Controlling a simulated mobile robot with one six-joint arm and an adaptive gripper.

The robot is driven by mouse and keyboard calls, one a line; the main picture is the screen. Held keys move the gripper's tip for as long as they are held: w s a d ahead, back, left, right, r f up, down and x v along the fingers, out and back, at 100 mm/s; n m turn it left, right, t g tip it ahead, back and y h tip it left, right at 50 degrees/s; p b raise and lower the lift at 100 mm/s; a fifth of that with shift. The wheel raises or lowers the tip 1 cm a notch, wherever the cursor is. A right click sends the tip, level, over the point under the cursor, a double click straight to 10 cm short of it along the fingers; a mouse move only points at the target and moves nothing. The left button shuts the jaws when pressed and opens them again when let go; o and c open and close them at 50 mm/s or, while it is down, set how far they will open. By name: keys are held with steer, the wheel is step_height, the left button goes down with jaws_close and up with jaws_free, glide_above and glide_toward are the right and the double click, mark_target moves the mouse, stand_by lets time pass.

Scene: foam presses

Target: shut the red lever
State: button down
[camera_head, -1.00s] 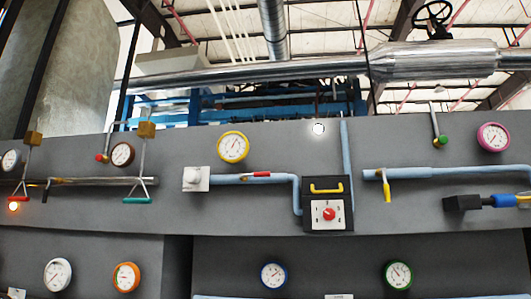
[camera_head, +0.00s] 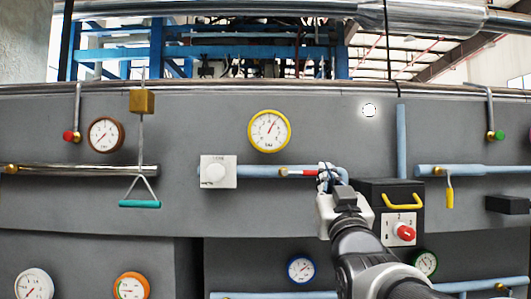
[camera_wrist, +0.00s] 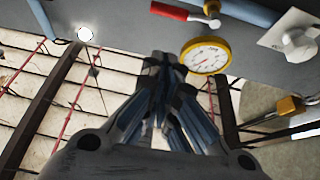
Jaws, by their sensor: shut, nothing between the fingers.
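My gripper (camera_head: 325,172) is in front of the panel, just right of the lever's tip in the head view. It is shut with nothing in it and hides the pipe's bend. In the wrist view the red lever (camera_wrist: 180,11) is at the top edge, beyond the closed fingertips (camera_wrist: 168,60), with a visible gap in the picture. I cannot tell the depth between fingertips and lever.
A yellow gauge (camera_head: 269,131) is above the lever and a white knob box (camera_head: 218,171) to its left. A black box with a yellow handle (camera_head: 402,199) and red knob stands out at the right. A yellow lever (camera_head: 449,193) hangs farther right.

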steer(key=r, duration=0.2)
step_height(320, 180, up, 5)
steer(key=p, duration=0.5)
glide_above(306, 173)
steer(key=s+d, duration=0.2)
steer(key=s, duration=0.1)
steer(key=shift+w+f+b, duration=0.15)
steer(key=shift+f, duration=0.95)
steer(key=shift+w+f+b, duration=0.15)
steer(key=shift+f, duration=0.95)
steer(key=shift+f+m+h+b, duration=0.2)
steer(key=shift+m+h+b, duration=0.2)
steer(key=shift+m+b, duration=0.25)
